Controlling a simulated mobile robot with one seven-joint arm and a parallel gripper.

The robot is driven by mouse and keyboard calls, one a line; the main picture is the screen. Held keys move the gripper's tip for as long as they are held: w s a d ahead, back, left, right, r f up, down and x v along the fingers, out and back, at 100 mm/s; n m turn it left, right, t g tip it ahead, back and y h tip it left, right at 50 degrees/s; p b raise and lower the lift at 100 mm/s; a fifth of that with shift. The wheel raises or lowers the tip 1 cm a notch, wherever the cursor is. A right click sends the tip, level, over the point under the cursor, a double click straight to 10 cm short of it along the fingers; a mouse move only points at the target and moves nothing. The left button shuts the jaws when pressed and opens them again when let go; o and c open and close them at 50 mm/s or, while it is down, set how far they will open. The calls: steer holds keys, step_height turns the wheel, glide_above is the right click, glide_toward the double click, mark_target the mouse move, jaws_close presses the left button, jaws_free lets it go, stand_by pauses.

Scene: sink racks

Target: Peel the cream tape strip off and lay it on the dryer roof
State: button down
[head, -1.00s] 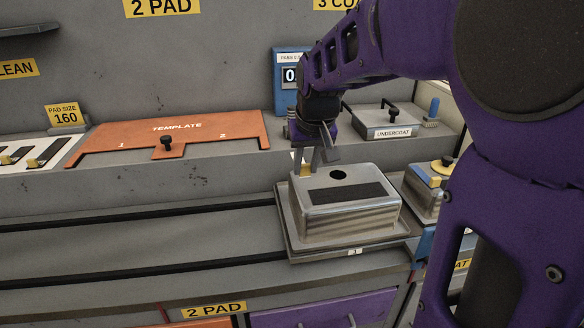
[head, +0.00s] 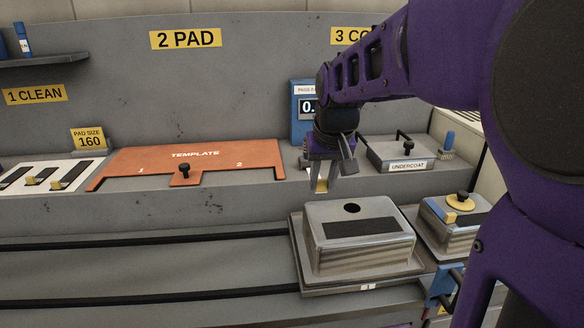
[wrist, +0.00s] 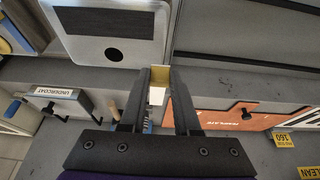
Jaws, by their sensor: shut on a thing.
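My gripper (head: 322,187) is shut on a small cream-yellow strip (head: 321,185), which shows between the fingertips. In the wrist view my gripper (wrist: 160,76) holds the cream strip (wrist: 158,79) across the gap between its two fingers. A grey metal box (head: 392,228) with a dark panel and a round hole on its flat top stands on a tray at the front right. My gripper is by the box's back left corner, and the strip looks apart from the box. No readable label shows which thing is the dryer.
A smaller metal block (head: 466,228) with a yellow knob stands right of the box. An orange template (head: 225,158) lies on the ledge to the left. A grey undercoat bin (head: 390,152) and a blue counter (head: 299,130) stand behind. The front rails to the left are clear.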

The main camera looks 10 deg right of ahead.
step_height(320, 180, up, 4)
steer(key=p, duration=0.3)
steer(key=shift+r, duration=0.1)
stand_by(0.5)
